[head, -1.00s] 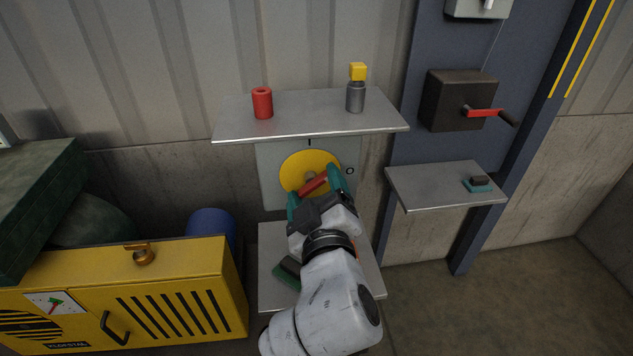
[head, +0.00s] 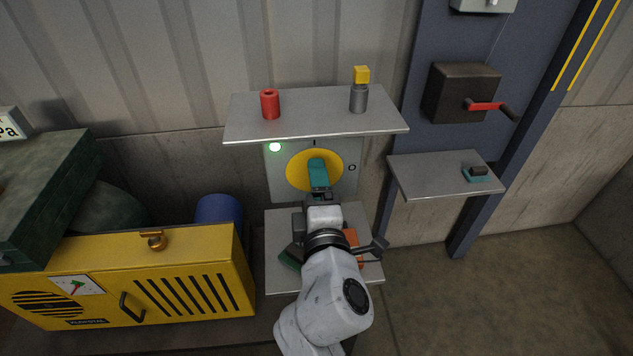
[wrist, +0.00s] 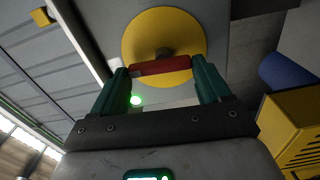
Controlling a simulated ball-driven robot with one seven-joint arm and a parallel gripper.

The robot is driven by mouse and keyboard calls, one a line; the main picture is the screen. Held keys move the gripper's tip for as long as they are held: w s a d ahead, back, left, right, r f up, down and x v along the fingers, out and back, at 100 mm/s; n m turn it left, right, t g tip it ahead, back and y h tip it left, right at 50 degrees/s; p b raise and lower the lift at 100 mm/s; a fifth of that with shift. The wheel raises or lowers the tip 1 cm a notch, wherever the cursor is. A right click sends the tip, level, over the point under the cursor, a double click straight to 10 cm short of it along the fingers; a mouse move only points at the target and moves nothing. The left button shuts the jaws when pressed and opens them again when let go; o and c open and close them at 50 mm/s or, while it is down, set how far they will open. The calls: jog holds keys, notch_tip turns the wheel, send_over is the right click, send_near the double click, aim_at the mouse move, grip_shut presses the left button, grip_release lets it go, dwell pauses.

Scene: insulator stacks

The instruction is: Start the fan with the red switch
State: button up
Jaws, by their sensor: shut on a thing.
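The red switch handle (wrist: 160,67) shows in the wrist view across a yellow disc (wrist: 190,35), between my two teal fingers. My gripper (wrist: 162,80) is shut on the handle, one finger at each end. In the head view my gripper (head: 318,174) is in front of the yellow disc (head: 298,170) and hides the handle. The fingers line up nearly upright there. The disc is on a grey panel (head: 345,192) with an O mark at right. No fan is clearly identifiable.
A metal shelf (head: 315,122) juts out just above the panel, with a red cylinder (head: 270,104) and a yellow-topped grey cylinder (head: 359,98). A lower shelf (head: 278,277) holds parts under my arm. A yellow cabinet (head: 190,285) stands left; a side shelf (head: 435,177) is right.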

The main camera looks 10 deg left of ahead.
jog(key=shift+a+f+n, duration=0.1)
jog(key=shift+n, duration=0.4)
jog(key=o, duration=1)
jog(key=shift+s, duration=0.1)
jog(key=shift+b+v, duration=0.55)
jog(key=shift+v, duration=4.85)
